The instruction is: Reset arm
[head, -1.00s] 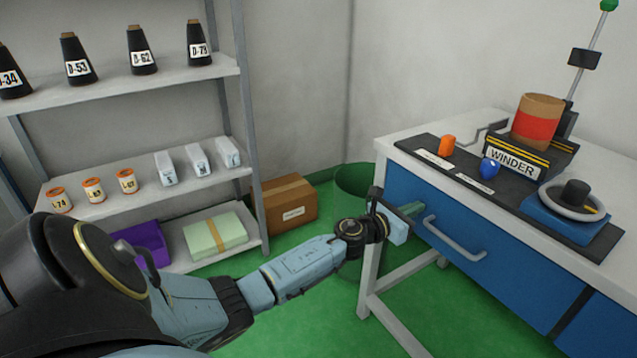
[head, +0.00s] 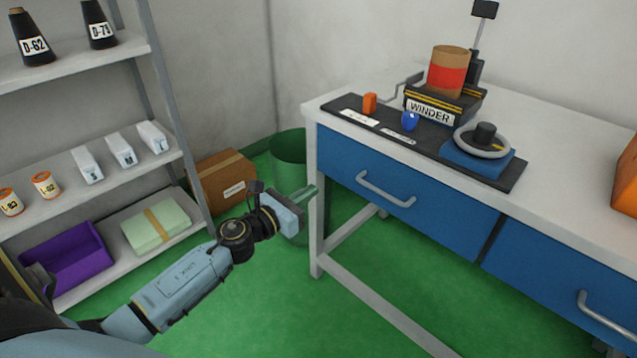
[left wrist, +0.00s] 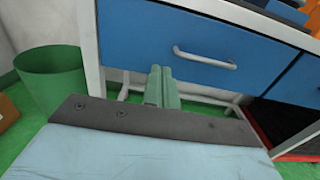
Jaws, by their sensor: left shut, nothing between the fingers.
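My left gripper (head: 302,192) is shut and empty. In the head view it is in front of the green bin and just left of the table's front left leg. In the left wrist view its green fingers (left wrist: 161,76) lie together, below the handle of the blue drawer (left wrist: 190,35). Nothing is between the fingers. The drawer (head: 395,185) is closed under the white tabletop, and its grey handle (head: 385,190) is clear of the gripper. My right gripper is not in view.
A green bin (head: 289,149) stands behind my left gripper, beside a cardboard box (head: 222,180). The shelf (head: 90,135) with cones, tins and white cartons is at left. The winder (head: 440,100) is on the table. Green floor is free in front.

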